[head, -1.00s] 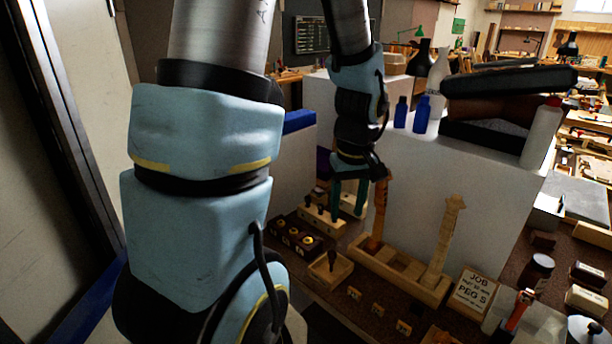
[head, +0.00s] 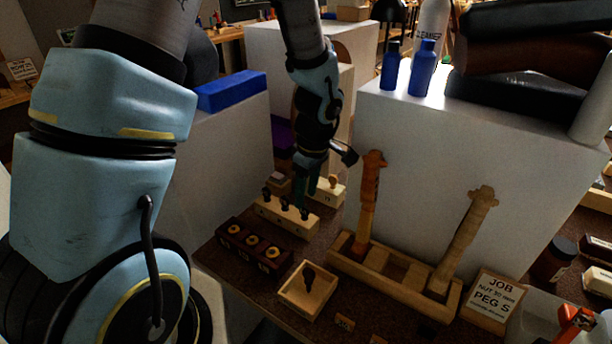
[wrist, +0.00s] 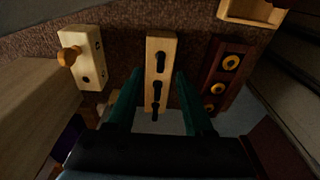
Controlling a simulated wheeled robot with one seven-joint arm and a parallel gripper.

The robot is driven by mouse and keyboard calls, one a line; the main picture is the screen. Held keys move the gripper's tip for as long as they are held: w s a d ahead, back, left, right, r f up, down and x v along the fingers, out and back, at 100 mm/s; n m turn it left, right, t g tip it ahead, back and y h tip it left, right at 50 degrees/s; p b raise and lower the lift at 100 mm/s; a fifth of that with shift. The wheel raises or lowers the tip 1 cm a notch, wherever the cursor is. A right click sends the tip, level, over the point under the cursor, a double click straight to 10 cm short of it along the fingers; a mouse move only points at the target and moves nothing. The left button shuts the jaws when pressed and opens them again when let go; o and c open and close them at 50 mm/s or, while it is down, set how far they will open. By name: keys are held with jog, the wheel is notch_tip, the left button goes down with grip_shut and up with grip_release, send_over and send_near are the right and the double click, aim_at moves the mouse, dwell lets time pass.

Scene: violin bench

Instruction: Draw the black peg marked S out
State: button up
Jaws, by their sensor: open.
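A pale wooden block (head: 270,213) stands on the brown bench surface with several black pegs upright in it. In the wrist view the block (wrist: 152,48) lies between my fingers, with black pegs (wrist: 160,62) in a row along it. I cannot read a letter S on any peg, so I cannot tell which one is marked. My gripper (wrist: 159,74) is open and empty, its green fingers on either side of the block. In the head view my gripper (head: 308,195) is over the right part of the block and hides some of it.
A dark block with yellow rings (head: 250,243) sits in front. A small tray (head: 285,295) holds a dark peg. A pale block with a wooden knob (wrist: 68,55) is on the other side. Two scroll necks stand in a rack (head: 400,288) beside the job card (head: 495,297).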

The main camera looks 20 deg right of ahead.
aim_at(305, 206)
jog(key=f, duration=0.5)
jog(key=shift+w+a+f+p, duration=0.15)
jog(key=shift+w+f+p, duration=0.05)
jog(key=shift+f+p, duration=0.1)
grip_shut()
dwell(0.6)
dwell(0.7)
